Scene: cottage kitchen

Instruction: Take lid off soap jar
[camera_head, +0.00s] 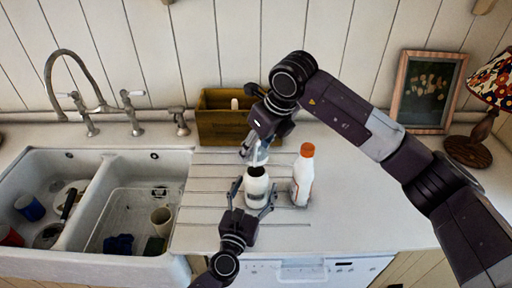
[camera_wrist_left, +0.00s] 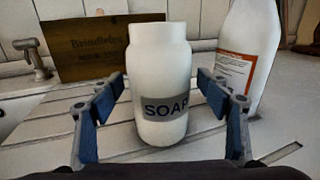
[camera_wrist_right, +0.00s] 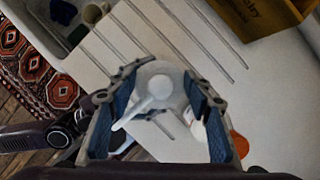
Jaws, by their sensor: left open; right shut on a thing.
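The white soap jar (camera_head: 257,194) stands upright on the grooved drainboard, its dark mouth uncovered. Its SOAP label shows in the left wrist view (camera_wrist_left: 165,106). My left gripper (camera_head: 254,187) is open, its fingers on either side of the jar with visible gaps in the left wrist view. My right gripper (camera_head: 257,148) is shut on the white pump lid (camera_wrist_right: 158,88), above the jar. Part of the lid shows between the fingers in the head view (camera_head: 258,157). I cannot tell whether its lower end is clear of the mouth.
A white bottle with an orange cap (camera_head: 302,178) stands close right of the jar. A wooden box (camera_head: 225,128) is behind. The double sink (camera_head: 105,165) with dishes lies left. A picture frame (camera_head: 428,90) and lamp (camera_head: 490,100) stand right. The counter right of the bottle is clear.

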